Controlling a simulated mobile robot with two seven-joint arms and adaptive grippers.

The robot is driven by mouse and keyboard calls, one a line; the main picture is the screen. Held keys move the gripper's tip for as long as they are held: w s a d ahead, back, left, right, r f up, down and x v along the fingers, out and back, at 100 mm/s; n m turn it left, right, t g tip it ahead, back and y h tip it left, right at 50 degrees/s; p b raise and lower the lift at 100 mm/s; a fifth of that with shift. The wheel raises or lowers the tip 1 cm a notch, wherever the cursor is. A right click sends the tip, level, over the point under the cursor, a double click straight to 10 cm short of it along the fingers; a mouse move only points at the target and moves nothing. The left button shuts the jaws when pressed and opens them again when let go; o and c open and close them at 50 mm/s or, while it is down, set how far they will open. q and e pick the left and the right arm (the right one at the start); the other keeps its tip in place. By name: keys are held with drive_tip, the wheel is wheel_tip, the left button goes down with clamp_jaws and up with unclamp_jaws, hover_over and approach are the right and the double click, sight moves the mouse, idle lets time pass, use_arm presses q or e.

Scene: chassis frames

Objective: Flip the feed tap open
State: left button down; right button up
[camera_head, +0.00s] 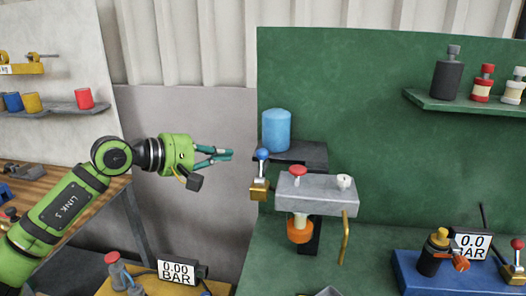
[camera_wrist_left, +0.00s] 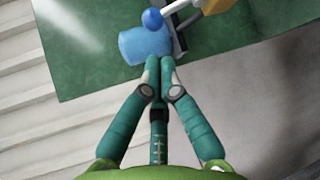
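The tap is a brass body (camera_head: 259,190) at the left end of a grey block (camera_head: 315,192), with a lever standing upright and ending in a blue ball (camera_head: 262,154). In the left wrist view the blue ball (camera_wrist_left: 152,18) shows at the top, with part of the brass body (camera_wrist_left: 222,5) at the edge. My left gripper (camera_head: 229,154) is left of the blue ball, at about its height in the picture, and apart from it. Its fingertips (camera_wrist_left: 160,66) meet with nothing between them. My right gripper is not in view.
A light blue cylinder (camera_head: 276,130) stands on a dark bracket (camera_head: 300,154) close behind the lever. The block carries a red knob (camera_head: 298,170) and a white knob (camera_head: 344,181). A green panel (camera_head: 360,90) stands behind. Two pressure displays (camera_head: 177,271) (camera_head: 471,246) sit lower down.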

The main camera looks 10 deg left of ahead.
sight(262, 161)
use_arm(q)
drive_tip(key=p+x, duration=0.5)
drive_tip(key=x, duration=0.4)
drive_tip(key=shift+w+a+f, duration=0.2)
drive_tip(key=shift+w+f, duration=0.1)
drive_tip(key=shift+w, duration=0.2)
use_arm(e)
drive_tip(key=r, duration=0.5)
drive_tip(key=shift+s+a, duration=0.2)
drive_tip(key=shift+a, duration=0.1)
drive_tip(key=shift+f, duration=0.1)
